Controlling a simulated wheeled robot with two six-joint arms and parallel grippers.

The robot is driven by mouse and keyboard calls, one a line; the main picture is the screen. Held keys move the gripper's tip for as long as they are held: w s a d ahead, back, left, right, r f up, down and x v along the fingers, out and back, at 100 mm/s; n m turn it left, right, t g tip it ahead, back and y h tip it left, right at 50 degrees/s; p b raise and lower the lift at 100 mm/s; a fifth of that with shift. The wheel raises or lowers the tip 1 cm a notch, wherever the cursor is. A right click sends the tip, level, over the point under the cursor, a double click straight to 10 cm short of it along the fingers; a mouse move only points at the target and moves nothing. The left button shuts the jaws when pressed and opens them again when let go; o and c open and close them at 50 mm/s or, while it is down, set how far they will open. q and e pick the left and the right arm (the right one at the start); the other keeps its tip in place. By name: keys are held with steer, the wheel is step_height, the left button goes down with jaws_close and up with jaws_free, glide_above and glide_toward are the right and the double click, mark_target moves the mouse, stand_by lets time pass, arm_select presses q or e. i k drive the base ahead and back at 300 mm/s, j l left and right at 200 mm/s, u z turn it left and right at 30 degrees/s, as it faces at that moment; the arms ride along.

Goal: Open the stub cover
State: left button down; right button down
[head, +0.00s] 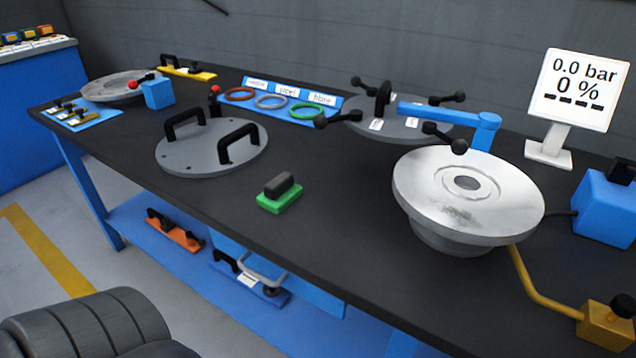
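No part is labelled as the stub cover, and I cannot tell for sure which it is. At the right stands a silver flanged shell (468,205) with a round recessed centre. Behind it, a grey round cover (405,129) with black knobbed handles sits beside a blue swing arm (440,113). A grey plate with two black handles (190,158) lies flat on the bench at centre left. At the far left, a silver disc (102,90) lies beside a blue block (158,94) with a red-knobbed lever (133,86). Neither of my grippers is in view.
The dark bench (340,240) is bare in front of a green-based block (279,195). A blue tray (320,112) holds several coloured rings. A display (579,88) reads 0.0 bar, 0 %. A yellow pipe (530,285) runs by the shell. A blue lower shelf (180,265) holds tools.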

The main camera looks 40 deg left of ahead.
mark_target(390, 117)
steer(key=l+u, duration=0.3)
steer(key=u, duration=0.15)
steer(key=k+l+u, duration=0.15)
steer(key=l+u, duration=0.25)
steer(key=j, duration=0.1)
